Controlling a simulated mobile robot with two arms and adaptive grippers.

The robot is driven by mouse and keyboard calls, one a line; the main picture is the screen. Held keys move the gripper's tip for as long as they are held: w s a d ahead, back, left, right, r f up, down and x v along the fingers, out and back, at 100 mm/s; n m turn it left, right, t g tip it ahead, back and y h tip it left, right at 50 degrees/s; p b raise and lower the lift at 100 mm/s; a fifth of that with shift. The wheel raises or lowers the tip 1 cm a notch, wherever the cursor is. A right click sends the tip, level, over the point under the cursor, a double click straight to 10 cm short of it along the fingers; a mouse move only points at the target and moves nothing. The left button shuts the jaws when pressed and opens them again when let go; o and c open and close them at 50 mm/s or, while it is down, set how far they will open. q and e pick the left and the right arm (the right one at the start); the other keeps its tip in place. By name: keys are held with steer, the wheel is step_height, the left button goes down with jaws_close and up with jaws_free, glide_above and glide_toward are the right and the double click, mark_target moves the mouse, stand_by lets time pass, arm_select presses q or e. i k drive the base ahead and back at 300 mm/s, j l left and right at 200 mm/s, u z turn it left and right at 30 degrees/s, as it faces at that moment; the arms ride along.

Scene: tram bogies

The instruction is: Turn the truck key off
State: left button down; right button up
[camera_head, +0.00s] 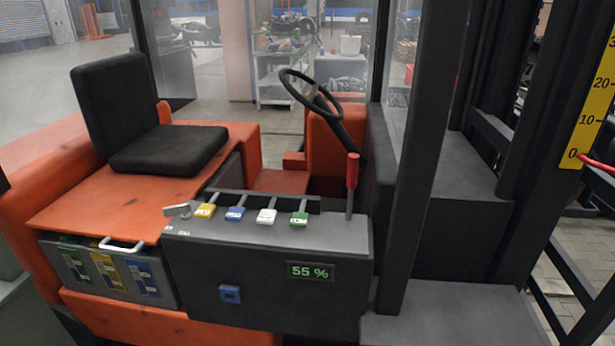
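The truck is an orange and dark grey forklift seen from its side. A small grey metal piece that looks like the truck key (177,210) sits at the left end of the top of the grey control console (265,265). It points to the left, and I cannot tell its exact turn position. The console's display (310,271) is lit and reads 55 % in green. Neither of my grippers is in view, and nothing touches the key.
Yellow (205,210), blue (235,213), white (266,215) and green (299,218) levers stand right of the key. A red-handled lever (352,172) rises at the console's right end. A dark post (430,150) stands to its right. The space above the key looks clear.

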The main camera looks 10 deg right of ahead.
mark_target(184, 209)
steer(key=i+j, duration=0.15)
steer(key=i, duration=0.35)
steer(key=i+j+u, duration=0.15)
steer(key=i, duration=0.35)
